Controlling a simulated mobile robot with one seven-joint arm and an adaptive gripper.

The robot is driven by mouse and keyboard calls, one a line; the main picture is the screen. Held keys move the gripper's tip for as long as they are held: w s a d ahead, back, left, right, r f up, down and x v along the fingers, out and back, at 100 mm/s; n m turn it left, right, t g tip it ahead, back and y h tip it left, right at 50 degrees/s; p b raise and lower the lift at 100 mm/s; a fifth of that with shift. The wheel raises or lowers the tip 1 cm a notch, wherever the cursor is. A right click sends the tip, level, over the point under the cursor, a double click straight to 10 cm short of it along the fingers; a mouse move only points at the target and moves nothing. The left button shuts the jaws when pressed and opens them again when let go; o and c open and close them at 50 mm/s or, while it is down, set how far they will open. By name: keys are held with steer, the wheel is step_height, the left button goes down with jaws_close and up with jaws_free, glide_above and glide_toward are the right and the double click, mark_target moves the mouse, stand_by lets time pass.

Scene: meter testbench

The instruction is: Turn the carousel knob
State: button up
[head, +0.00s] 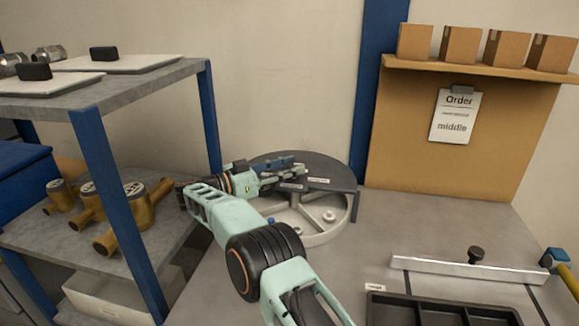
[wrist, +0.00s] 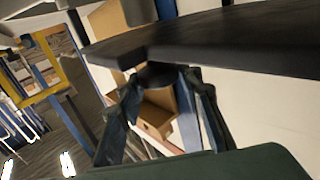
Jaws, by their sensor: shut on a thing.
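The carousel (head: 322,234) is a pale round disc with round recesses, standing on the bench under a dark grey partial cover (head: 335,172). My gripper (head: 298,172) reaches over it from the left, with its fingers at the cover. In the wrist view, a dark rounded knob (wrist: 157,75) sits against the dark plate, between the tips of my gripper (wrist: 160,82). The fingers are closed on it. In the head view, my gripper hides the knob, and part of the disc is behind my arm.
A blue-posted shelf (head: 95,150) with brass meters (head: 125,215) stands close on the left. On the right are a black divided tray (head: 440,312), a metal bar (head: 465,268) with a black knob, and an order sheet (head: 455,115) reading "middle".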

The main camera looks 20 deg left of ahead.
mark_target(290, 166)
steer(key=shift+r, duration=0.15)
steer(key=o, duration=1.2)
steer(key=shift+c, duration=0.2)
step_height(290, 166, up, 10)
steer(key=shift+d, duration=0.1)
